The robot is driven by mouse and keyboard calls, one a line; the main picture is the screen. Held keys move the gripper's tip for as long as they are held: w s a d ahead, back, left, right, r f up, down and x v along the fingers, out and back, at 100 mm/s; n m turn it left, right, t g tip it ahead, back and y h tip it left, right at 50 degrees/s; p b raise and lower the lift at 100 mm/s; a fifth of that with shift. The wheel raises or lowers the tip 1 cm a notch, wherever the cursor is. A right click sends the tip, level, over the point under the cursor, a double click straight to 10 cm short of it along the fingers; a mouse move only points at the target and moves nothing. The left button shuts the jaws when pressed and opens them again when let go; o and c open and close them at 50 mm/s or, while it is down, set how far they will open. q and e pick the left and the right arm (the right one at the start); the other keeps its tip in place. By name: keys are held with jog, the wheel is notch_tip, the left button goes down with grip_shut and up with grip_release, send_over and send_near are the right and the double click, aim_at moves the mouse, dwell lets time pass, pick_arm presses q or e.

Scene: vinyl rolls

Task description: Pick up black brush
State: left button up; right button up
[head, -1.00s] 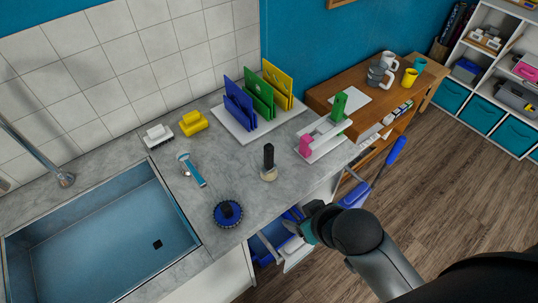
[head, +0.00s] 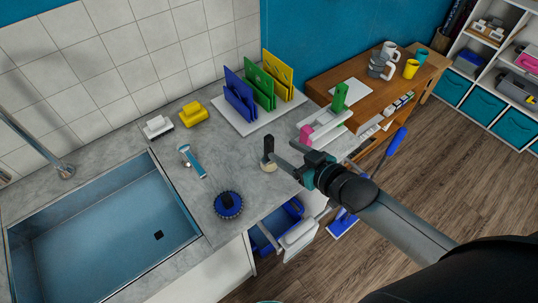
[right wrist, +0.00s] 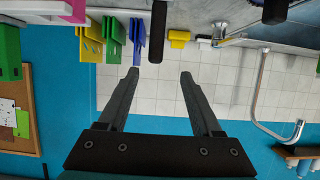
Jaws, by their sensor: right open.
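The black brush (head: 268,151) stands upright on the grey counter, with a black handle and a pale base. My right gripper (head: 280,151) is open and empty, its fingers pointing left at the handle from the right side. In the right wrist view, which looks upside down, the black handle (right wrist: 158,32) hangs in line with the gap between my open fingers (right wrist: 159,73), a little beyond the tips. The fingers do not close on it. My left gripper is not in view.
A blue round brush with a black knob (head: 228,204) and a light-blue brush (head: 193,163) lie nearby. A rack with blue, green and yellow holders (head: 259,118) stands behind. The sink (head: 100,215) is left; an open drawer (head: 298,236) is below the counter edge.

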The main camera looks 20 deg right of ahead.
aim_at(270, 142)
jog(key=x, duration=0.6)
jog(key=shift+w+a+f+b, duration=0.15)
jog(key=shift+w+f+b, duration=0.05)
jog(key=shift+w+b, duration=0.15)
jog(key=x, duration=0.4)
jog(key=shift+w+d, duration=0.2)
jog(key=shift+d, duration=0.1)
jog(key=shift+w+a+f, duration=0.15)
jog(key=shift+w, duration=0.3)
grip_shut()
dwell(0.6)
